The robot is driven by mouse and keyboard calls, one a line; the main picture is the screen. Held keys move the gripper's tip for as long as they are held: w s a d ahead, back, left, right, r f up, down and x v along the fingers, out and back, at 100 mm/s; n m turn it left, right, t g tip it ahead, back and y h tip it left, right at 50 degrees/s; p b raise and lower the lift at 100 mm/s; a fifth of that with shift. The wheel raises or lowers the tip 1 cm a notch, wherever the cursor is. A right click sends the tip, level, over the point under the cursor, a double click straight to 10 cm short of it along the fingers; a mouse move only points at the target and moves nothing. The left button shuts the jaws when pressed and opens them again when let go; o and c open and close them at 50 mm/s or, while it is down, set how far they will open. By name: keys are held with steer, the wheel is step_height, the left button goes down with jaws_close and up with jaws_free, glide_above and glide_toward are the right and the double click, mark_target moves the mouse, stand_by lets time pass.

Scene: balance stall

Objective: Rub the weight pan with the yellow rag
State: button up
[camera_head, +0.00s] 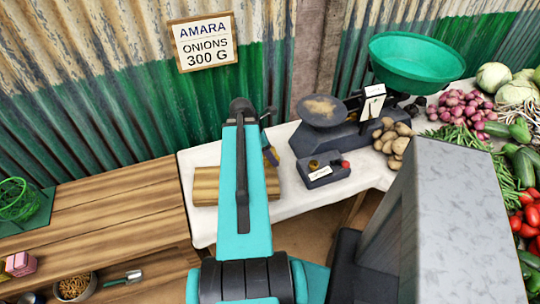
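The balance scale (340,138) stands on the white-covered table. Its dark, flat weight pan (307,118) is on the left side and carries a brown dirty patch (319,107). The large green pan (417,62) is on the right side. My teal arm rises through the middle of the view, left of the scale.
A dark box (322,174) with a brass-coloured piece and a red one sits before the scale. Potatoes (394,139) lie to its right, with onions (462,108) and other vegetables beyond. A tan wooden block (205,186) lies partly behind my arm. A corrugated wall stands behind.

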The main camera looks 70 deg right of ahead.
steer(key=shift+o, duration=1.3)
steer(key=shift+c, duration=0.8)
steer(key=shift+w+r, duration=0.25)
steer(key=shift+r, duration=0.2)
steer(key=w+a+r+n+t+h, duration=0.1)
steer(key=w+a+r+n, duration=0.15)
steer(key=w+a, duration=0.6)
steer(key=w+a+r+n+p, duration=0.15)
steer(key=w+a+r, duration=0.25)
steer(key=w, duration=1)
steer(key=w+a+r+n+t+h, duration=0.1)
steer(key=w+a+r+n, duration=0.35)
steer(key=w, duration=0.75)
steer(key=w+a, duration=0.6)
steer(key=a, duration=0.3)
steer(key=w+a, duration=0.5)
steer(key=a, duration=0.5)
steer(key=w+a+r+m, duration=0.1)
steer(key=a+r+m, duration=0.1)
steer(key=a, duration=0.6)
steer(key=w+a+r+m+g+b, duration=0.1)
steer(key=a+r+m, duration=0.1)
steer(key=a, duration=0.7)
steer(key=shift+w+a+r+y, duration=0.2)
steer(key=shift+w+a+y, duration=0.1)
